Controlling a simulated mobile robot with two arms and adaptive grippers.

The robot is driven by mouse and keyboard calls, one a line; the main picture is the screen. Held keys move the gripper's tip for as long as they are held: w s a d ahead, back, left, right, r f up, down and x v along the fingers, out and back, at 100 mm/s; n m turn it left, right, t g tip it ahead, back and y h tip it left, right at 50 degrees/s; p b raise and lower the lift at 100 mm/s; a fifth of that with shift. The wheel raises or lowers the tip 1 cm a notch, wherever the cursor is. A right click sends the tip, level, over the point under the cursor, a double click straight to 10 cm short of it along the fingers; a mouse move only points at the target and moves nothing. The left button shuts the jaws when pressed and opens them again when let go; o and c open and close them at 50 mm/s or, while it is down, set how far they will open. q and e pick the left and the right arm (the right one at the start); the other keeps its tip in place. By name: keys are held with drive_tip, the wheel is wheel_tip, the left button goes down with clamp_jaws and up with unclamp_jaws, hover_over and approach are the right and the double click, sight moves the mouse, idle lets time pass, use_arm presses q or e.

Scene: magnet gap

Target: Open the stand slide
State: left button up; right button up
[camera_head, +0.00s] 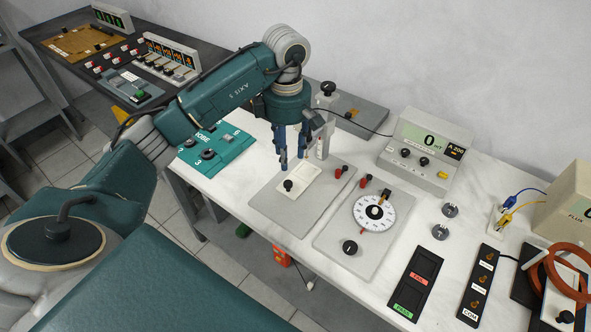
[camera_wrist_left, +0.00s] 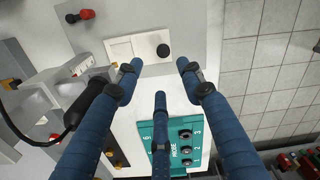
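The stand slide (camera_head: 303,178) is a cream plate with a black knob (camera_head: 288,185), set on a grey base plate (camera_head: 264,204) on the white table. In the left wrist view the slide (camera_wrist_left: 121,49) and its knob (camera_wrist_left: 163,50) lie just beyond my fingertips. My left gripper (camera_head: 290,158) points down over the back left of the slide, with blue fingers. In the left wrist view its fingers (camera_wrist_left: 158,72) are spread apart with nothing between them, and the knob lies beyond the gap. I cannot tell its exact height above the plate. My right gripper is in neither view.
An upright probe holder (camera_head: 321,138) with a cable stands right of my left gripper. A teal probe tray (camera_head: 218,148) lies to its left. A dial plate (camera_head: 340,215) sits right of the slide.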

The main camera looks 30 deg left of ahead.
sight(288, 183)
use_arm(q)
drive_tip(key=shift+s+d+f+p, duration=0.1)
drive_tip(key=shift+s+f+p, duration=0.1)
drive_tip(key=shift+s+f, duration=0.3)
drive_tip(key=shift+s+f+p, duration=0.15)
drive_tip(key=shift+s+f, duration=0.1)
drive_tip(key=shift+f, duration=0.4)
wheel_tip(288, 183, down, 4)
drive_tip(key=shift+w+r+p, duration=0.15)
drive_tip(key=shift+r+p, duration=0.05)
drive_tip(key=shift+p, duration=0.2)
wheel_tip(288, 183, down, 4)
drive_tip(key=shift+w+p, duration=0.15)
drive_tip(key=shift+p, duration=0.2)
drive_tip(key=shift+c, duration=1)
clamp_jaws()
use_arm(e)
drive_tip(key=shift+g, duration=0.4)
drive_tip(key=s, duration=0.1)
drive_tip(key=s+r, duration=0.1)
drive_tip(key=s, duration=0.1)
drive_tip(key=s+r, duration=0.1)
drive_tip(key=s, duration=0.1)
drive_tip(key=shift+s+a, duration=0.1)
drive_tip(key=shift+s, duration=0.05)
